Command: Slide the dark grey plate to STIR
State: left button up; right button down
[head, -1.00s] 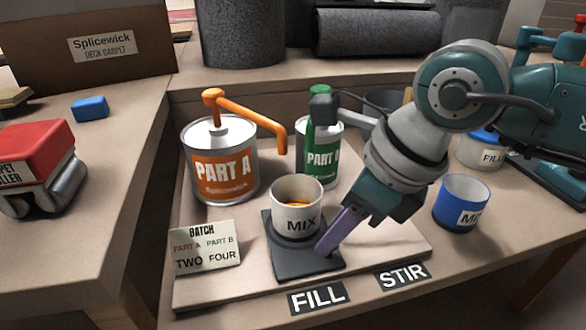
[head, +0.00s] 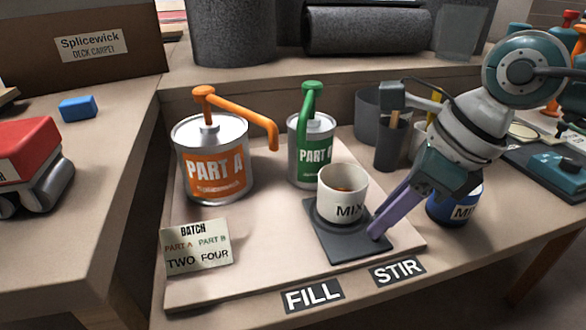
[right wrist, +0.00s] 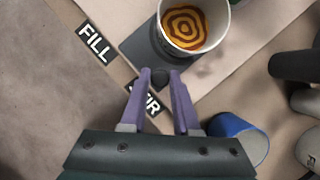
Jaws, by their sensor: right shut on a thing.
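The dark grey plate (head: 348,245) lies on the pale board, its front edge behind the gap between the FILL label (head: 313,296) and the STIR label (head: 398,271). A white MIX cup (head: 342,197) stands upright on it, with swirled orange and dark liquid inside, seen in the right wrist view (right wrist: 184,25). My right gripper (head: 376,234) has its purple fingers down at the plate's right front corner. In the right wrist view the fingers (right wrist: 160,76) close around a small dark part at the plate's edge, partly hidden. My left gripper is out of view.
PART A can (head: 213,165) and PART B can (head: 312,155) with pumps stand behind the plate. A batch card (head: 197,247) stands at left. A blue MIX tub (head: 452,205) sits right of the board, partly behind my right gripper. Board right of the plate is narrow.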

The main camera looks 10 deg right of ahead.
jog(key=d, duration=0.4)
jog(key=shift+w+d+f+b, duration=0.1)
jog(key=shift+d+b, duration=0.2)
jog(key=shift+b, duration=0.05)
jog(key=c, duration=1.1)
grip_release()
jog(key=o, duration=0.4)
jog(key=shift+d, duration=0.1)
jog(key=shift+o, duration=0.2)
jog(key=shift+r, duration=0.4)
jog(key=p+v, duration=0.3)
jog(key=v, duration=0.6)
jog(key=shift+r, duration=0.15)
